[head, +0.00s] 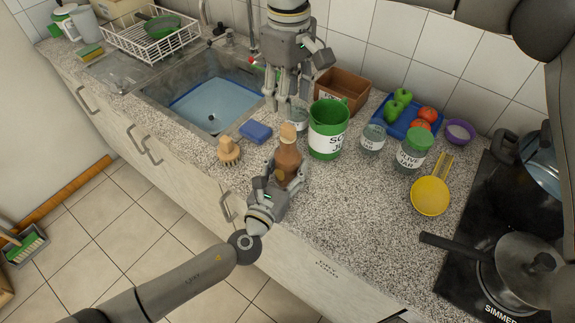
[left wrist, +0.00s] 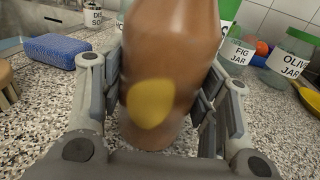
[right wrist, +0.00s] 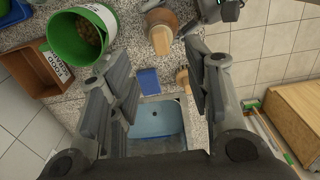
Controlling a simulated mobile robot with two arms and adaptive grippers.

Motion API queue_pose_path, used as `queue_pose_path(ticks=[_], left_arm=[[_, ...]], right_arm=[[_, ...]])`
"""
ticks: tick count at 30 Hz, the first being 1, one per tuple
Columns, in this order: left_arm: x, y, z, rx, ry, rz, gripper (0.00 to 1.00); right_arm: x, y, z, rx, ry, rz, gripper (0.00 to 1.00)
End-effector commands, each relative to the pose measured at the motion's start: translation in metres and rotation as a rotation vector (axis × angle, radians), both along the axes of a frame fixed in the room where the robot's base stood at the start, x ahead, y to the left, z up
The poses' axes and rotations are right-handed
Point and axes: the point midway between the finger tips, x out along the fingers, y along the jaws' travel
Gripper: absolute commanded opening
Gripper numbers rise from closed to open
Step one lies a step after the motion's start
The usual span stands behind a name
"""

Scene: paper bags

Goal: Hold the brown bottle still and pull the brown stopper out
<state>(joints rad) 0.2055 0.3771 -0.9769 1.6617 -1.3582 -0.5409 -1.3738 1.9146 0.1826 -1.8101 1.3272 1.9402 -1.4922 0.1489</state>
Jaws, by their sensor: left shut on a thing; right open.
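The brown bottle (head: 288,158) stands upright at the front of the counter. It fills the middle of the left wrist view (left wrist: 172,45), with a yellow oval patch on its side. The brown stopper (head: 288,131) sits in its neck; it also shows in the right wrist view (right wrist: 161,39), pale and tapered. My left gripper (head: 276,180) is shut on the bottle's body, a finger on each side. My right gripper (head: 287,103) is open and empty, pointing down above and behind the stopper, apart from it. The stopper is outside the left wrist view.
A wooden brush (head: 229,150) and blue sponge (head: 256,132) lie left, before the sink (head: 205,100). Labelled jars (head: 412,150), a yellow strainer (head: 430,195) and a brown box (head: 343,90) are to the right.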

Motion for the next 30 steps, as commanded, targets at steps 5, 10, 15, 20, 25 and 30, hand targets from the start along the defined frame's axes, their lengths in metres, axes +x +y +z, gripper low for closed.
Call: queue_pose_path(ticks=[5,10,15,20,25,30], left_arm=[[0.0,0.0,0.0,0.0,0.0,0.0,0.26],[0.0,0.0,0.0,0.0,0.0,0.0,0.26],[0.0,0.0,0.0,0.0,0.0,0.0,0.26],[0.0,0.0,0.0,0.0,0.0,0.0,0.26],[0.0,0.0,0.0,0.0,0.0,-0.001,0.26],[0.0,0.0,0.0,0.0,0.0,-0.001,0.26]], right_arm=[[-0.001,0.0,-0.021,-0.002,0.002,0.002,0.45],[-0.001,0.0,-0.047,-0.001,0.002,0.003,0.45],[-0.002,0.0,-0.069,0.001,0.005,0.002,0.45],[-0.001,0.0,-0.081,0.001,0.003,0.003,0.45],[-0.001,0.0,-0.085,0.001,0.002,0.002,0.45],[-0.001,0.0,-0.086,0.001,0.002,0.002,0.45]])
